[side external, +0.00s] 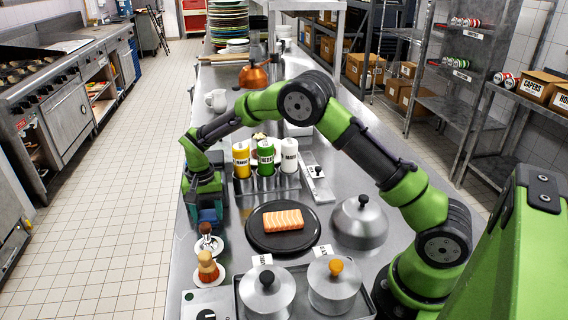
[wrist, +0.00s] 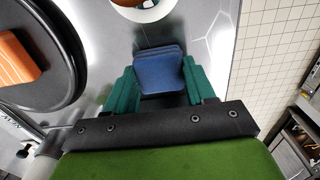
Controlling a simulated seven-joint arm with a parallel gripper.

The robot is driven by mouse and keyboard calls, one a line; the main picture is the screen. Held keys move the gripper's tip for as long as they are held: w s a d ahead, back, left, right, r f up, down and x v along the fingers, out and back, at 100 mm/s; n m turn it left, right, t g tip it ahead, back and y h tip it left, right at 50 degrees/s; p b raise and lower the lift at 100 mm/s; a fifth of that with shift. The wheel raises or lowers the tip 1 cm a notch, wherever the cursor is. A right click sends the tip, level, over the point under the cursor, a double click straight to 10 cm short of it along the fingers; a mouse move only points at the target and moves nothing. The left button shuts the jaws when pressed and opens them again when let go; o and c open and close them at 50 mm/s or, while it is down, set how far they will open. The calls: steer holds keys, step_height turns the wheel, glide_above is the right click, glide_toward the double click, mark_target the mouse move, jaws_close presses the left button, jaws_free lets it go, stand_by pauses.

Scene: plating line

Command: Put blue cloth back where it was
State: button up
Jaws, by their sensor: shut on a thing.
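My gripper (side external: 206,206) is at the left edge of the steel counter, left of the dark plate. In the wrist view, the teal fingers of my gripper (wrist: 158,88) are shut on the folded blue cloth (wrist: 159,66), one finger at each side. The cloth sits between the fingertips and sticks out a little past them. In the side view only a small part of the blue cloth (side external: 208,216) shows among the fingers. I cannot tell whether it touches the counter.
A dark round plate (side external: 257,240) with a salmon piece (side external: 283,226) lies to the right. A saucer with a dark-topped item (side external: 206,238) is just in front of my gripper; a brush (side external: 207,265) stands nearer. Labelled bottles (side external: 265,157) stand behind. The floor lies beyond the counter's left edge.

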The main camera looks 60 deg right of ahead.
steer(key=o, duration=1)
steer(key=shift+f, duration=0.15)
